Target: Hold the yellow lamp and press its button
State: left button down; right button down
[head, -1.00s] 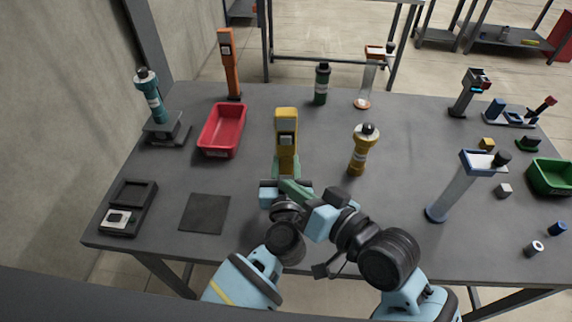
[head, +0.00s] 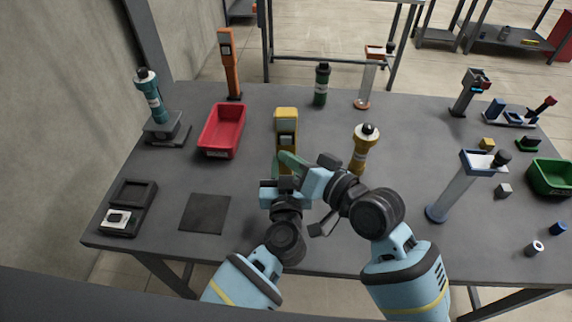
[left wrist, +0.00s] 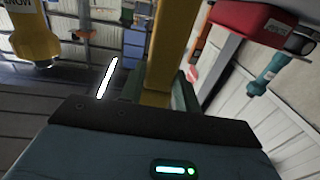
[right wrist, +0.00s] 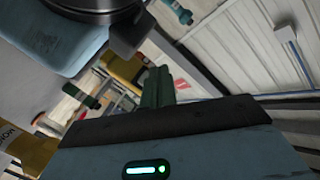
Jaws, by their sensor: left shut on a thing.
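The yellow lamp (head: 286,124) stands upright near the middle of the table, with a pale panel on its upper front. My left gripper (head: 284,182) is shut on its lower stem, which also shows between the fingers in the left wrist view (left wrist: 170,50). My right gripper (head: 284,157) has its green fingers together, empty, in front of the lamp's lower part and above the left gripper. Its fingers also show in the right wrist view (right wrist: 157,88), with yellow behind them. I cannot tell whether they touch the lamp. The button cannot be made out clearly.
A red bin (head: 222,131) stands left of the lamp. A yellow cylinder with a black top (head: 363,150) stands close on the right, near my right arm. A tilted post with a blue head (head: 458,190) stands farther right. A dark mat (head: 205,213) lies at the front left.

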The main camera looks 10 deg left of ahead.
aim_at(292, 150)
jog(key=shift+w, duration=0.7)
jog(key=shift+w, duration=0.15)
dwell(1.5)
jog(key=shift+w+a+f, duration=0.1)
jog(key=shift+w, duration=0.25)
jog(key=shift+w, duration=0.3)
dwell(0.5)
jog(key=shift+s, duration=0.75)
jog(key=shift+s, duration=0.15)
jog(key=s, duration=0.5)
jog(key=shift+s+d, duration=0.35)
